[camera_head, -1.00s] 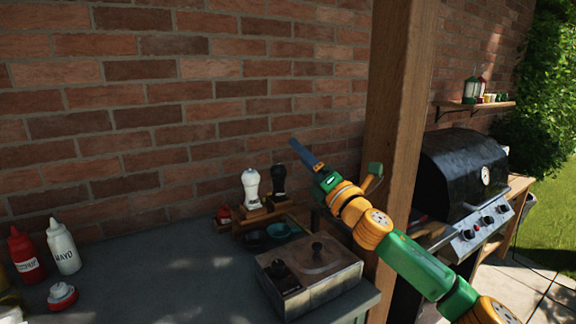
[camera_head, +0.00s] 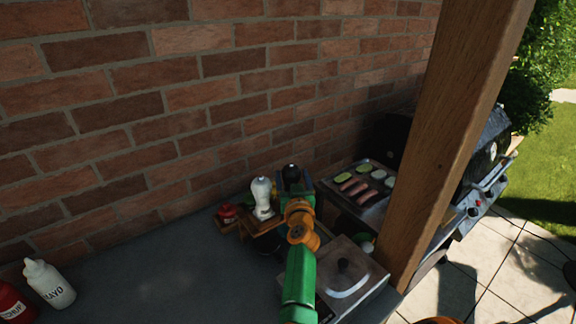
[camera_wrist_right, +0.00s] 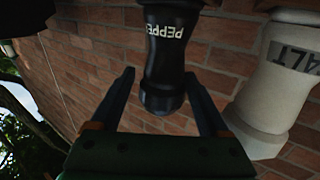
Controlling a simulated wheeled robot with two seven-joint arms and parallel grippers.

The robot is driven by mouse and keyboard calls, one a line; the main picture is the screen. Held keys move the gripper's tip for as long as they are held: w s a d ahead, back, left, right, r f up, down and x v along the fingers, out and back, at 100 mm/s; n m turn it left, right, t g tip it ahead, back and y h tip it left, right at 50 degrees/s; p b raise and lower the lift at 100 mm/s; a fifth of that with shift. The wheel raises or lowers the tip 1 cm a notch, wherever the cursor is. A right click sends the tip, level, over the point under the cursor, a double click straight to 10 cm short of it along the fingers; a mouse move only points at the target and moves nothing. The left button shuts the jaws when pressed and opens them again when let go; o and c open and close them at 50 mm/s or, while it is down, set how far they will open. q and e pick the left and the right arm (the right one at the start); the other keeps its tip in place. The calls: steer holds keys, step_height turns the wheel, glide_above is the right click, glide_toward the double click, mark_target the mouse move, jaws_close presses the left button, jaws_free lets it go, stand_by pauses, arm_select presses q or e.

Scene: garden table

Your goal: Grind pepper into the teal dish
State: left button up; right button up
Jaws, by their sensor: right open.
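The black pepper grinder (camera_head: 291,172) stands against the brick wall in the head view, mostly hidden by my right gripper (camera_head: 293,184). In the right wrist view the pepper grinder (camera_wrist_right: 173,55), lettered PEPPER, appears inverted between the two spread fingers of my right gripper (camera_wrist_right: 160,77). The fingers are open, one on each side of it; I cannot tell whether either touches it. The white salt grinder (camera_head: 262,197) stands just left of the pepper grinder, and also shows in the wrist view (camera_wrist_right: 277,88). The teal dish is hidden behind my right arm. My left gripper is not in view.
A dark dish (camera_head: 267,243) sits left of my right forearm. The mayo bottle (camera_head: 50,285) stands far left; the middle tabletop is clear.

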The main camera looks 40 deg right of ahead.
steer(key=shift+w+d+f, duration=0.2)
steer(key=shift+w+d, duration=0.05)
steer(key=shift+w, duration=0.15)
steer(key=shift+w+d+f, duration=0.15)
steer(key=shift+w+d, duration=0.05)
steer(key=shift+w, duration=0.2)
steer(key=shift+w+f, duration=0.1)
steer(key=shift+w, duration=0.15)
steer(key=shift+s+a+r, duration=0.4)
steer(key=shift+s+r, duration=0.05)
steer(key=shift+s, duration=0.15)
steer(key=shift+s+a+r, duration=0.4)
steer(key=shift+s+r, duration=0.05)
steer(key=shift+s, duration=0.1)
steer(key=c, duration=0.9)
steer(key=shift+w+d+f, duration=0.1)
steer(key=shift+d+f, duration=0.05)
steer(key=shift+c, duration=0.9)
steer(key=shift+w+f, duration=0.1)
steer(key=shift+w, duration=0.05)
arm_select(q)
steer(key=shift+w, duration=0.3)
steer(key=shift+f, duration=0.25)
arm_select(e)
steer(key=shift+f, duration=0.1)
